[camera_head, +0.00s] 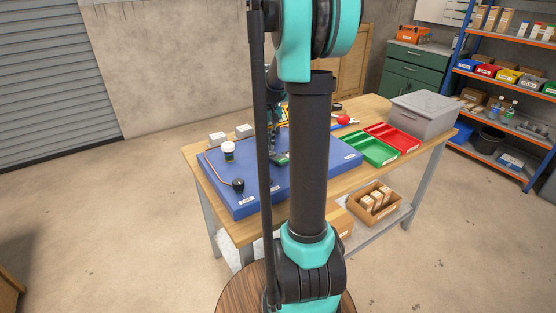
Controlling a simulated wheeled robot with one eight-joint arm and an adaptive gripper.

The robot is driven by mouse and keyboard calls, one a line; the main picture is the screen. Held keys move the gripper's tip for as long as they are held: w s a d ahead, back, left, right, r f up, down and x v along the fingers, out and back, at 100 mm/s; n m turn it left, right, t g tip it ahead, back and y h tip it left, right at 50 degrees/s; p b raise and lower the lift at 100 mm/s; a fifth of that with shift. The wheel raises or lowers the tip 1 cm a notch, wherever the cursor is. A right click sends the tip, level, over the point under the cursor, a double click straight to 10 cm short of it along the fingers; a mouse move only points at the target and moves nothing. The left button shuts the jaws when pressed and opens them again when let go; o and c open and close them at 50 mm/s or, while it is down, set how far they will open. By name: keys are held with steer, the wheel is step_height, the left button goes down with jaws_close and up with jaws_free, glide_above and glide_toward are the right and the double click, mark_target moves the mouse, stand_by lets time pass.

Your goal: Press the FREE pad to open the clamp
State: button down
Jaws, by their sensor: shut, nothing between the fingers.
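A blue panel (240,180) lies on the wooden workbench. The label texts are too small to read, so I cannot tell which part is the FREE pad. My gripper (273,160) points down over the middle of the panel, shut and empty, largely hidden by my arm. A small green part (282,159) shows right beside its tip; I cannot tell whether they touch. A white-capped jar (229,151) stands on the panel's left part. A black round knob-like part (238,185) sits near the front left, with a thin brown line behind it. I cannot make out the clamp for sure.
Two small pale labelled blocks (217,138) (243,131) stand at the panel's back left. A green tray (374,149), a red tray (392,137) and a grey box (424,113) fill the bench's right side. My arm blocks the centre of the view.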

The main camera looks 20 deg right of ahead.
steer(key=shift+r, duration=2.7)
steer(key=shift+s, duration=0.1)
